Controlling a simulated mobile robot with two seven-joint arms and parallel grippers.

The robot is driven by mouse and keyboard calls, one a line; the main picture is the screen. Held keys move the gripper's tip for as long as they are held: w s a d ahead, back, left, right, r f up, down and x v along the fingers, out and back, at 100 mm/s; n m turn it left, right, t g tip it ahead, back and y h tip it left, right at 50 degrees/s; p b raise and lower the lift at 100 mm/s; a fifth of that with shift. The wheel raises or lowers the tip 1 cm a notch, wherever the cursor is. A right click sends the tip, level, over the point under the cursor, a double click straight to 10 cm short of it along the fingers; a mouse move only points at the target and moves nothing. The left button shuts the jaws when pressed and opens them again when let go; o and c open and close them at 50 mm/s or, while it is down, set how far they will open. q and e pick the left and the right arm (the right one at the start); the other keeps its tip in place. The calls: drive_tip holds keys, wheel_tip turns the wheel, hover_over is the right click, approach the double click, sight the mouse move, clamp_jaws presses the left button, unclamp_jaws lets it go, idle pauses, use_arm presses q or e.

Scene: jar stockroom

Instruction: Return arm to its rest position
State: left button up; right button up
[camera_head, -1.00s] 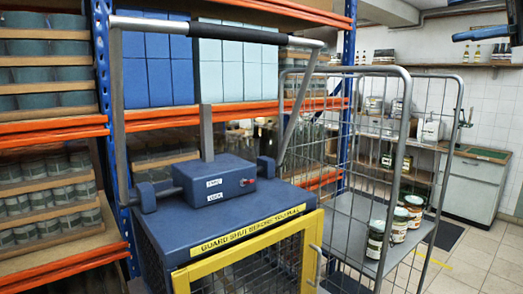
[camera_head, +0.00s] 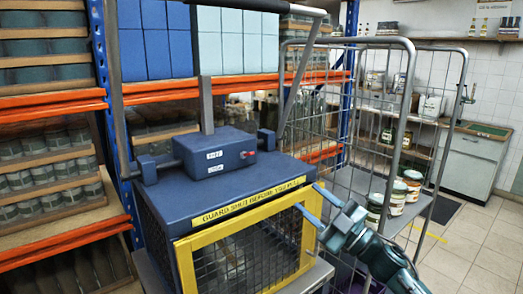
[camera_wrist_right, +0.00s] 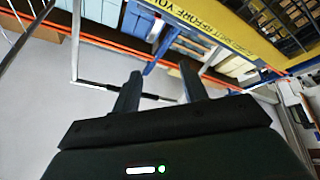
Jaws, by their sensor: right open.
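My right gripper (camera_head: 312,202) comes in from the lower right in the head view, in front of the right side of the yellow guard frame (camera_head: 240,213). Its two fingers are apart. In the right wrist view the open gripper (camera_wrist_right: 158,82) has nothing between its fingers. I cannot tell whether a fingertip touches the guard. My right arm hides part of the cage trolley behind it. My left gripper is in neither view.
Loaded racks with orange beams (camera_head: 60,103) stand left. Open tiled floor (camera_head: 487,245) lies right.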

drive_tip(key=s+d+f+m+h, duration=0.1)
drive_tip(key=s+f+m+h, duration=0.35)
drive_tip(key=s+f, duration=0.4)
drive_tip(key=s+d+f+m+h, duration=0.1)
drive_tip(key=s+f+m+h, duration=0.35)
drive_tip(key=f, duration=0.65)
drive_tip(key=s+d+f+m+h, duration=0.1)
drive_tip(key=s+f+m+h, duration=0.35)
drive_tip(key=s+f, duration=0.4)
drive_tip(key=s+f+m+g, duration=0.2)
drive_tip(key=s+f+g, duration=0.3)
drive_tip(key=s+f, duration=0.3)
drive_tip(key=shift+s+d+h, duration=0.35)
drive_tip(key=shift+s+d, duration=0.1)
drive_tip(key=shift+s, duration=0.65)
